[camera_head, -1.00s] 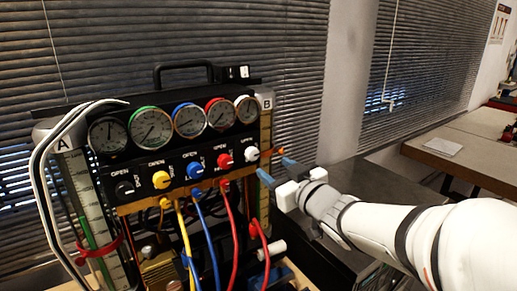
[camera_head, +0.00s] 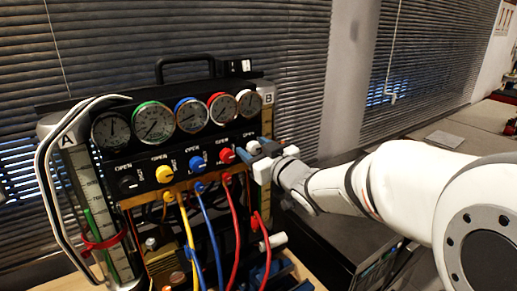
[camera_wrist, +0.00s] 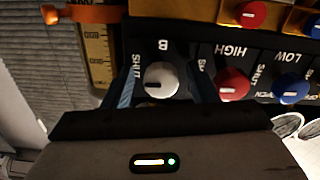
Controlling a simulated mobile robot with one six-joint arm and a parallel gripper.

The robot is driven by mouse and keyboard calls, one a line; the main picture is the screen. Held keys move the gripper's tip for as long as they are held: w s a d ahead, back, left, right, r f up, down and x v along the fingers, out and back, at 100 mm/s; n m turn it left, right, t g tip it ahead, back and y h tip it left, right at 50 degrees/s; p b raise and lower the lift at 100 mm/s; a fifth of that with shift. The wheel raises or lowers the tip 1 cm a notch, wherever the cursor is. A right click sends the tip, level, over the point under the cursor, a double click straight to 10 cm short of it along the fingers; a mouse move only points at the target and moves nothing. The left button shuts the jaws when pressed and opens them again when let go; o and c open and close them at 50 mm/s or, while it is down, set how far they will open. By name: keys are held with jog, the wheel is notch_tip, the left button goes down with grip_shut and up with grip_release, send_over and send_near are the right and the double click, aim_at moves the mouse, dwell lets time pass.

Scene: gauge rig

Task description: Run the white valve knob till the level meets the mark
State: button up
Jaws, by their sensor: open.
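The white valve knob (camera_wrist: 161,80) sits on the black panel beside the letter B, its dark pointer line lying toward the left in the wrist view. My gripper (camera_wrist: 163,88) is open, with one blue finger on each side of the knob; I cannot tell whether either touches it. In the head view my gripper (camera_head: 257,150) is at the panel's right end and partly covers the knob. The scaled tube B (camera_wrist: 97,55) stands beside the knob, with an orange marker (camera_wrist: 78,14) across it. I cannot make out its liquid level.
Red (camera_head: 227,156), blue (camera_head: 197,164), yellow (camera_head: 164,174) and black (camera_head: 127,185) knobs line the panel below several gauges. Coloured hoses hang below. Tube A (camera_head: 85,190), with a red band (camera_head: 100,243), stands at the left.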

jog(key=shift+c, duration=0.3)
jog(key=c, duration=0.9)
